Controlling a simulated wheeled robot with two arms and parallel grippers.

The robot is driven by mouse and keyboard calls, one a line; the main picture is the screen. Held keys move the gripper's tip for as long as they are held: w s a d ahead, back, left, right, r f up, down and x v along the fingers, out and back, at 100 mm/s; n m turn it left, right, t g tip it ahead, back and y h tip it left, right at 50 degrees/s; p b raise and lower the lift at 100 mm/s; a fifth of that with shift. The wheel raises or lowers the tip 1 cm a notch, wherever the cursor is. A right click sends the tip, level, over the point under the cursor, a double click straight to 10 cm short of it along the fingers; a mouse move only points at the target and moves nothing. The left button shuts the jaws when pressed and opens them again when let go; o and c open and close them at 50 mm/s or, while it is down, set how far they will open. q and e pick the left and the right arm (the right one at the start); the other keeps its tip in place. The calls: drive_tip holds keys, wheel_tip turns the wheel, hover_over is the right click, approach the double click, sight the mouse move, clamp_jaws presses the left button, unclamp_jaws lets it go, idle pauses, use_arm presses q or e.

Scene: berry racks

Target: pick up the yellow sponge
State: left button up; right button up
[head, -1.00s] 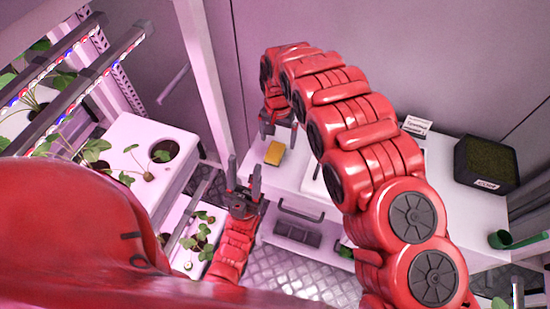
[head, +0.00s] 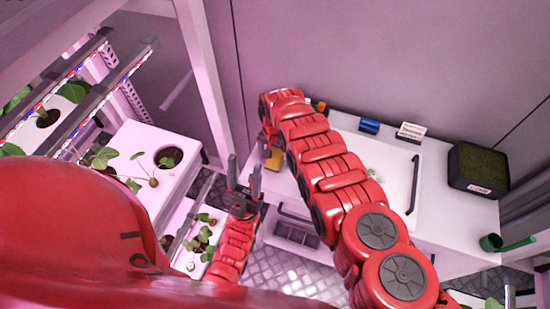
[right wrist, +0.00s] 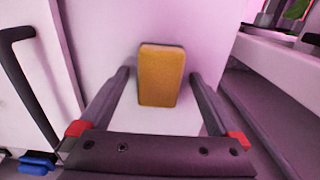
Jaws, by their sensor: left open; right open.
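The yellow sponge (head: 274,158) lies on the white counter near its left end, partly covered by my right gripper in the head view. My right gripper (head: 268,146) is open and over the sponge. In the right wrist view the sponge (right wrist: 161,76) shows whole between the two spread fingers (right wrist: 161,74), with a gap on each side and no visible contact. My left gripper (head: 244,176) is open and empty, low in front of the counter's left end.
White plant racks (head: 140,150) stand on the left. A dark handle (head: 412,185) lies right of my right arm.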

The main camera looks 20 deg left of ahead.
drive_tip(key=shift+f, duration=0.2)
drive_tip(key=c, duration=1.4)
drive_tip(key=shift+r, duration=0.1)
